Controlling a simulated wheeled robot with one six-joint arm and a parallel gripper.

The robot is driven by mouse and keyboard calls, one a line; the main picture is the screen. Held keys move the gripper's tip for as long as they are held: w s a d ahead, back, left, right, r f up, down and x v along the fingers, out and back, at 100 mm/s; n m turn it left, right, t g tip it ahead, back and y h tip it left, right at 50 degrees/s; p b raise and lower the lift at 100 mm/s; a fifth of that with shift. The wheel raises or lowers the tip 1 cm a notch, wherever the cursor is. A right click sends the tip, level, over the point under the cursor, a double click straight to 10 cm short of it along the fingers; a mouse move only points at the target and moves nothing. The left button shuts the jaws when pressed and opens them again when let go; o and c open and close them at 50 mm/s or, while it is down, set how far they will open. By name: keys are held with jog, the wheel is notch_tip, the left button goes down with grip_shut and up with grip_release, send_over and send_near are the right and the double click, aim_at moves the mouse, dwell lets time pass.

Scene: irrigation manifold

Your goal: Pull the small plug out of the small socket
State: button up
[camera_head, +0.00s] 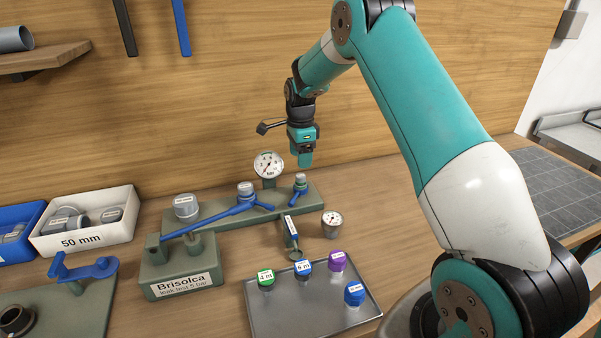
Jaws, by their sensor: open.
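The small plug (300,179) is a short grey cylinder with a pale label on top. It stands upright at the right end of the long green manifold block (219,215), with a blue lever beside it. The small socket beneath it is mostly hidden by the plug and lever. My gripper (304,160) points down, open and empty. It appears above the plug in the picture, apart from it; I cannot tell exactly how far.
A gauge (268,165) stands on the block, left of my gripper. Two larger grey caps (246,188) (186,206) and a long blue lever are further left. A metal tray (325,311) with colored caps, a loose gauge (332,222) and a labelled tool (290,232) lie in front.

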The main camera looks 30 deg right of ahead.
aim_at(301, 176)
notch_tip(301, 176, down, 8)
jog(key=shift+r+p, duration=0.25)
jog(key=shift+p, duration=0.45)
jog(key=shift+c, duration=0.3)
jog(key=c, duration=1)
jog(key=shift+r+p, duration=0.55)
jog(key=shift+r, duration=0.35)
jog(key=shift+c, duration=0.2)
jog(key=shift+r, duration=0.35)
jog(key=shift+r+p, duration=0.7)
jog(key=shift+r, duration=0.1)
jog(key=shift+r, duration=0.15)
jog(key=shift+r+p, duration=0.6)
jog(key=shift+r, duration=0.25)
